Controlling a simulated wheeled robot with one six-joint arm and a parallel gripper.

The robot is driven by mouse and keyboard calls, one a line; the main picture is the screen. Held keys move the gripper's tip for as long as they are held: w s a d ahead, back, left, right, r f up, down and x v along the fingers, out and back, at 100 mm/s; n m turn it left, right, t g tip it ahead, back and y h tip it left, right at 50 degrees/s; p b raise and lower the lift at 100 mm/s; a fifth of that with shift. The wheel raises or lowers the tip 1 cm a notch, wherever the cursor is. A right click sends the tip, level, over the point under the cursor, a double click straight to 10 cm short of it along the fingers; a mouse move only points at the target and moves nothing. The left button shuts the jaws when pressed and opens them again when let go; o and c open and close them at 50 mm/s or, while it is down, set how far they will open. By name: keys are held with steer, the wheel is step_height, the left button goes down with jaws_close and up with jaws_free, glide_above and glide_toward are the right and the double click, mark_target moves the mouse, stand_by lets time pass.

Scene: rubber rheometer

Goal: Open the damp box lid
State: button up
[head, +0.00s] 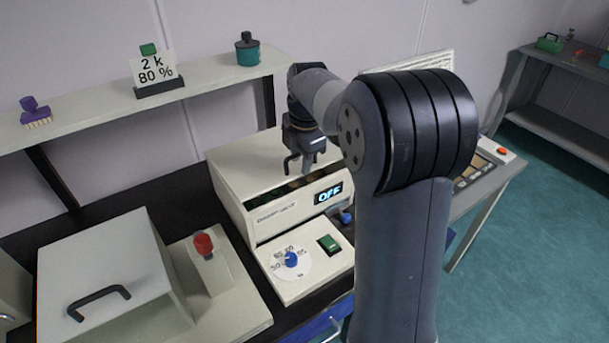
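The damp box (240,210) is a cream box in the middle of the bench, with a blurred label and a lit display (328,194) reading OFF. Its pale lid (240,168) forms the top; a dark strip with brownish shapes shows near its front edge, and I cannot tell whether the lid is raised. A dark bent handle (288,163) stands on the lid. My gripper (311,158) points down over the lid, right beside the handle. Whether its fingers are around or touching the handle is unclear, and their gap is too small to judge. My arm hides the box's right side.
A dial (291,259) and green switch (329,243) sit on the panel in front. To the left are a cream cover with a black handle (98,300) and a red knob (203,244). A shelf (100,116) behind carries a sign (155,70), a pot (248,50) and a brush (36,114).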

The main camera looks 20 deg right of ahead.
steer(key=shift+s+f+b, duration=0.2)
steer(key=shift+f+b, duration=0.15)
steer(key=shift+f, duration=0.2)
steer(key=shift+r, duration=0.1)
